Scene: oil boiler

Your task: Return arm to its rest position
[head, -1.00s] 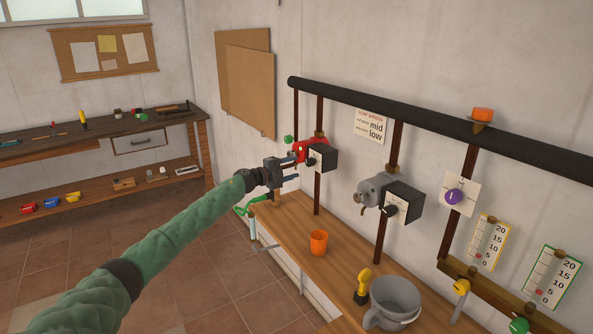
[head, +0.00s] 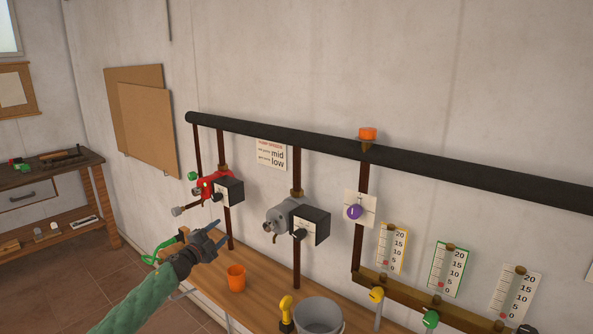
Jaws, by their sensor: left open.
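My left arm, in a green quilted sleeve, comes in from the lower left in the head view. Its dark left gripper (head: 213,238) is open and empty. It is in front of the wooden bench, below the red pump (head: 213,187) with its black box, and appears apart from it. The orange cup (head: 236,278) stands on the bench to the lower right of the gripper. My right gripper is not in view.
A grey pump (head: 284,217) with a black box hangs on the pipes to the right. A black pipe (head: 330,147) runs along the wall. Several gauges (head: 450,270) are at right.

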